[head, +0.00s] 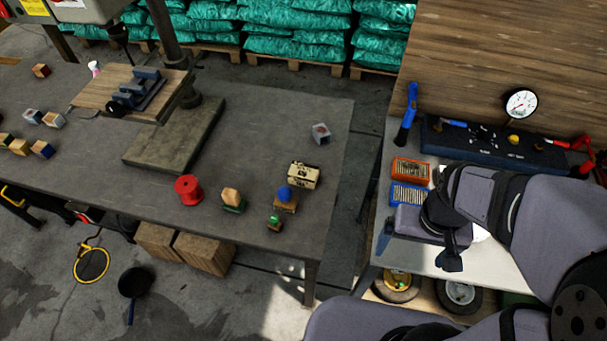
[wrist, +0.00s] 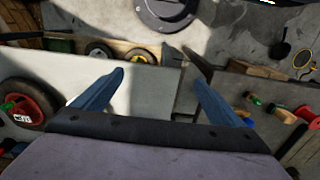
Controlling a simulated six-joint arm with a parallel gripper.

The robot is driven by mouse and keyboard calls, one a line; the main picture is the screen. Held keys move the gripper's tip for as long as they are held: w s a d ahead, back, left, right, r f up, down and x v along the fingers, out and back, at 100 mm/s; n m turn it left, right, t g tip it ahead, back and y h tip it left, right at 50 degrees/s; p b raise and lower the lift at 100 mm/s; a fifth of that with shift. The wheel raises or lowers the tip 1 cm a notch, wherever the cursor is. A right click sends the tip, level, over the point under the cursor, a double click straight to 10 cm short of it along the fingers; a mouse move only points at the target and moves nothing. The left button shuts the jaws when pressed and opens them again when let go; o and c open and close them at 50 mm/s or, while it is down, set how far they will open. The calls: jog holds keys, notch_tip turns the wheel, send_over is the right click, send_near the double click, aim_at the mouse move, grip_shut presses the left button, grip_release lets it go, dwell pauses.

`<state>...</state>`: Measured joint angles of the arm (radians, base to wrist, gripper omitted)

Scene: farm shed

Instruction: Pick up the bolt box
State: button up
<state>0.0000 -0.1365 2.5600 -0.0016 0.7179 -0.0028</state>
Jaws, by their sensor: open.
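A small cream box with dark printing (head: 304,175), which looks like the bolt box, sits near the right end of the dark grey workbench (head: 260,130). It is just behind a wooden block with a blue ball (head: 285,195). I cannot make the box out in the wrist view. My gripper (head: 452,262) is to the right of the workbench, over the white side bench, well apart from the box. In the wrist view its two blue fingers (wrist: 158,80) are spread with nothing between them.
A red spool (head: 189,190), a wooden block on a green base (head: 233,200) and a small green-topped block (head: 274,222) stand left and in front of the box. A grey block (head: 320,133) is behind it. Orange (head: 410,168) and blue (head: 408,195) cases lie on the side bench (head: 430,266).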

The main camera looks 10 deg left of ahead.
jog(key=c, duration=0.5)
jog(key=shift+c, duration=0.2)
